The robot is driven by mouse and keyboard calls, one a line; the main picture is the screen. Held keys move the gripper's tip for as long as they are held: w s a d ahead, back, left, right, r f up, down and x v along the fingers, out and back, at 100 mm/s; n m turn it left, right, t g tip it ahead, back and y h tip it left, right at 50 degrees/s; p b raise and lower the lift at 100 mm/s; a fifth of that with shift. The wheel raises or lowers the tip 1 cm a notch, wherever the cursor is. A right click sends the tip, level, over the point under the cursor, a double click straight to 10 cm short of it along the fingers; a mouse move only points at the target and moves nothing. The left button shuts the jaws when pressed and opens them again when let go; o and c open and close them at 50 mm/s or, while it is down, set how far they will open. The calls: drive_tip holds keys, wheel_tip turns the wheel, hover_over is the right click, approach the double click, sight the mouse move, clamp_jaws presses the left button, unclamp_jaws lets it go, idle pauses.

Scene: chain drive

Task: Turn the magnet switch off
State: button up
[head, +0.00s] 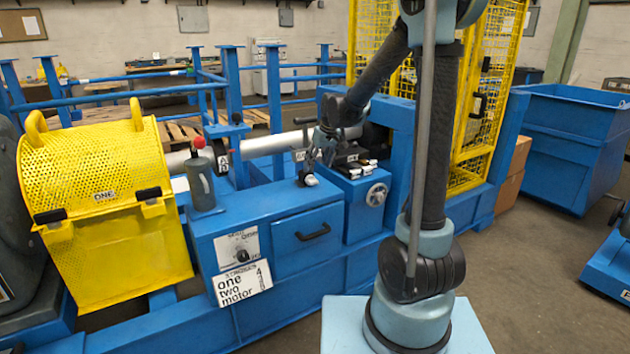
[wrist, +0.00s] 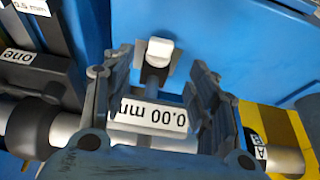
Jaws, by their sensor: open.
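In the wrist view a white knob (wrist: 159,48) sits on a small dark base against the blue surface; I take it for the magnet switch, though its setting is unclear. A post runs from it towards a white display reading "0.00 mm" (wrist: 152,116). My gripper (wrist: 152,75) is open, with one finger on each side of the post and display, and its tips point towards the knob. In the head view my gripper (head: 320,150) is just above the small base with the white knob (head: 310,180), on the blue machine (head: 255,208). Finger contact cannot be told.
A metal shaft (head: 268,146) runs behind the base. A grey post with a red ball (head: 200,170) and a yellow perforated guard (head: 100,195) are on the left.

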sight(313, 180)
drive_tip(key=shift+x, duration=4.7)
drive_tip(key=c, duration=1.1)
